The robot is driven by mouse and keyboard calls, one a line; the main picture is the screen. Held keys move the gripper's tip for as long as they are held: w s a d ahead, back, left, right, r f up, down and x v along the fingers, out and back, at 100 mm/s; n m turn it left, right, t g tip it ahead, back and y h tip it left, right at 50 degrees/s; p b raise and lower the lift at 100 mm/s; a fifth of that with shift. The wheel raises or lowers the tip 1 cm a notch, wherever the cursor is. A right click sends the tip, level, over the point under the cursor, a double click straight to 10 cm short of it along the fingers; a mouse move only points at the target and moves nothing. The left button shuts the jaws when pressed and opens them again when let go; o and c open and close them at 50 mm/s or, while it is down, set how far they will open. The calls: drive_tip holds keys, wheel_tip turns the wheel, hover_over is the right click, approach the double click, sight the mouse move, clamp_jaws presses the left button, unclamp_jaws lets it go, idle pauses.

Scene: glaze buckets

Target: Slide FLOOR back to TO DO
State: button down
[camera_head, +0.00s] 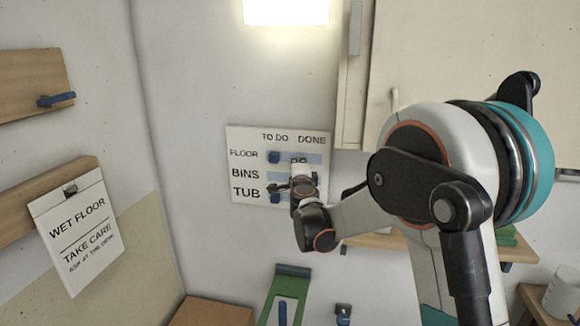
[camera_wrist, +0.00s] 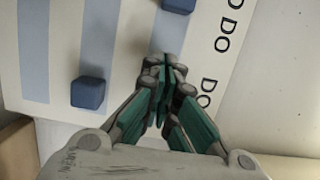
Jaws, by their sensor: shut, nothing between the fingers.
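A white board (camera_head: 240,134) on the wall has the columns TO DO and DONE and the rows FLOOR, BINS and TUB, each with a pale blue strip. The blue FLOOR slider (camera_head: 273,157) sits under TO DO; it also shows at the top of the wrist view (camera_wrist: 179,4). A blue slider on the middle strip, BINS (camera_wrist: 88,93), sits toward the DONE side; my gripper hides it in the head view. The TUB slider (camera_head: 275,198) is under TO DO. My gripper (camera_head: 299,160) is shut and empty over the DONE side of the FLOOR strip, apart from the FLOOR slider (camera_wrist: 165,68).
A WET FLOOR sign (camera_head: 78,232) hangs at the left from a wooden rail. A cabinet (camera_head: 440,60) is right of the board. Below are a green holder (camera_head: 290,271) and a wooden shelf (camera_head: 385,242).

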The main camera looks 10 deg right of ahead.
drive_tip(key=s, duration=1)
drive_tip(key=shift+a, duration=0.35)
drive_tip(key=s+a+r+n+g+y+b, duration=0.1)
drive_tip(key=s+n+y+b, duration=0.2)
drive_tip(key=s+n, duration=0.35)
drive_tip(key=s+a+n+g+y+b, duration=0.2)
drive_tip(key=s+n+y, duration=0.1)
drive_tip(key=s+n, duration=0.4)
drive_tip(key=s+d+f+n+g+h+b, duration=0.1)
drive_tip(key=s+d+f, duration=0.3)
drive_tip(key=s, duration=0.5)
drive_tip(key=s+d+f+n+g+h+b, duration=0.2)
drive_tip(key=s+d+f+g+b, duration=0.1)
drive_tip(key=s+f, duration=0.6)
drive_tip(key=s+d+f+n+g+h+b, duration=0.1)
drive_tip(key=s+d+f+g, duration=0.3)
drive_tip(key=s, duration=0.5)
wheel_tip(320, 180, down, 3)
drive_tip(key=shift+s+d+r+n+h+b, duration=0.1)
drive_tip(key=shift+s+d+n+h+b, duration=0.15)
drive_tip(key=shift+d+n+h+b, duration=0.25)
